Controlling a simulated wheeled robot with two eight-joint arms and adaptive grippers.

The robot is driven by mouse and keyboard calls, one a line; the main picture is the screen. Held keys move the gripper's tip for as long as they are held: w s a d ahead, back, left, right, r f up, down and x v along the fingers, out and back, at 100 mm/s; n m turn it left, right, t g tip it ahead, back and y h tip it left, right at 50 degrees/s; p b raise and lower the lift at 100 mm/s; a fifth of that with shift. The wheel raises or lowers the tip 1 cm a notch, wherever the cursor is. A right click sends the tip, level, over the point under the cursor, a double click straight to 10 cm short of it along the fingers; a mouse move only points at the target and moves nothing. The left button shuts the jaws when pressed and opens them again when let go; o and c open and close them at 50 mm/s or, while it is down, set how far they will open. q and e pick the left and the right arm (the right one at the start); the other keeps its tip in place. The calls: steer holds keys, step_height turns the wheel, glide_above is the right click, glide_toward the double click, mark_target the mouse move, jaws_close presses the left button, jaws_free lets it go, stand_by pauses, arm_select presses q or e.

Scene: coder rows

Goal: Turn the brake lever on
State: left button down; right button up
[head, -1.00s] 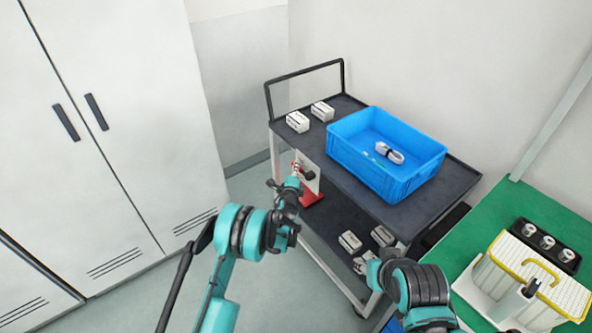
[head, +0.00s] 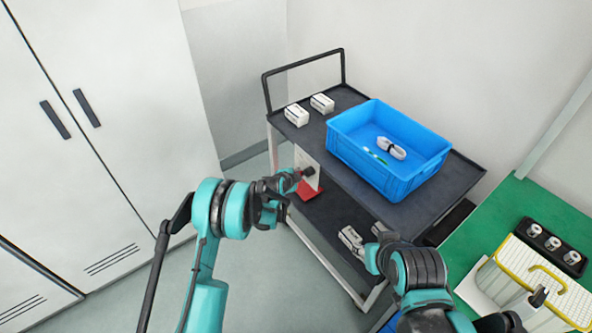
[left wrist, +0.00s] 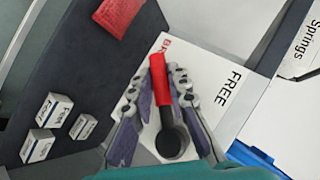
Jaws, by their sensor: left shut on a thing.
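The brake lever has a red handle (left wrist: 158,80) and a round black hub (left wrist: 171,142). It is mounted on a white plate (left wrist: 222,85) lettered "FREE" on the cart's side. My left gripper (head: 288,181) is at the lever. In the left wrist view its fingers (left wrist: 160,76) are shut on the red handle, one on each side. In the head view the gripper hides most of the handle, and the black hub (head: 308,171) shows just right of it. My right gripper (head: 374,256) is in front of the lower shelf, and its fingers are too unclear to read.
The dark cart (head: 448,192) carries a blue crate (head: 370,165) and small white boxes (head: 297,115). More boxes (head: 350,238) are on its lower shelf. A green table (head: 483,218) stands at right, and tall cabinets (head: 95,150) at left. Open floor lies between.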

arm_select(q)
steer(key=shift+s+d+f+n+g+h, duration=0.4)
steer(key=shift+s+n+g+h, duration=0.25)
steer(key=shift+g, duration=0.4)
steer(key=shift+s+d+f+n+g+h, duration=0.4)
steer(key=shift+s+n+g+h, duration=0.25)
steer(key=shift+g, duration=0.45)
steer(key=shift+s+d+f+n+g+h, duration=0.3)
steer(key=shift+s+d+n+g+h, duration=0.3)
steer(key=shift+g, duration=0.45)
steer(key=shift+a, duration=0.1)
steer(key=c, duration=1.4)
jaws_free()
steer(key=shift+c, duration=0.2)
steer(key=shift+w, duration=0.1)
steer(key=v, duration=1.2)
steer(key=shift+f, duration=0.1)
